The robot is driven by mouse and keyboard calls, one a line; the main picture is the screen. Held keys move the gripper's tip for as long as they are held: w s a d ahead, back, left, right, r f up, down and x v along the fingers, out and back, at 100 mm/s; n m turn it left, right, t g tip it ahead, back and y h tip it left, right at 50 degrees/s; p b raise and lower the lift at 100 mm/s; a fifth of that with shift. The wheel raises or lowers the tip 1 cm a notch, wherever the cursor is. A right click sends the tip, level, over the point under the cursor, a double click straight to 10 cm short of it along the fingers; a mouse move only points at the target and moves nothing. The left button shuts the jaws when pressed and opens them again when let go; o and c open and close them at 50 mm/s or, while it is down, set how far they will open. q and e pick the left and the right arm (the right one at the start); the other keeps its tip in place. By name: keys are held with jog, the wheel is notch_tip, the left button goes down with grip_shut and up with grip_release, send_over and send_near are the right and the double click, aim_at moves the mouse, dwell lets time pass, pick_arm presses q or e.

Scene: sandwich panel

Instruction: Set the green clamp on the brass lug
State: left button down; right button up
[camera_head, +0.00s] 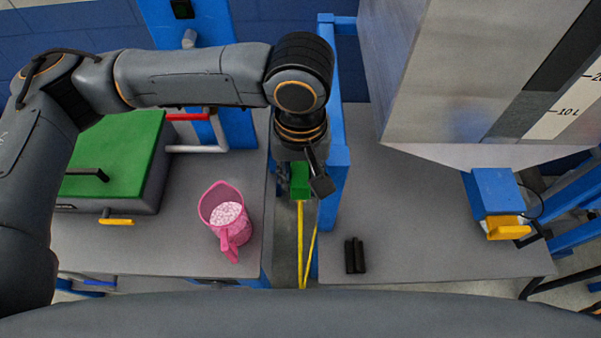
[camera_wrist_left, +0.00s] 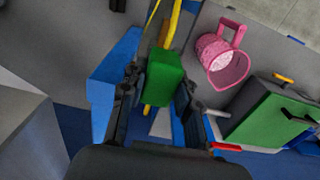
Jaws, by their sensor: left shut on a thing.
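The green clamp (camera_head: 299,180) is a small green block between the fingers of my left gripper (camera_head: 302,184), which is shut on it. It is held over the gap between the two grey benches. A yellow cable (camera_head: 300,245) runs from the clamp toward the front. In the left wrist view the clamp (camera_wrist_left: 164,75) sits between both dark fingers (camera_wrist_left: 158,92), with yellow cable (camera_wrist_left: 172,22) above it in the picture. I cannot make out the brass lug in either view. My right gripper is not in view.
A pink jug (camera_head: 227,215) with pink granules stands on the left bench, near a green-lidded box (camera_head: 120,150). A blue post (camera_head: 333,165) stands close right of my gripper. A grey hopper (camera_head: 440,90) overhangs the right bench, which holds two black pieces (camera_head: 355,256).

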aim_at(300, 205)
pick_arm(q)
jog(key=shift+f+b, duration=1.35)
jog(key=shift+f, duration=1.9)
jog(key=shift+f+b, duration=0.3)
jog(key=shift+f, duration=0.3)
jog(key=c, duration=0.9)
grip_release()
jog(key=shift+r, duration=0.1)
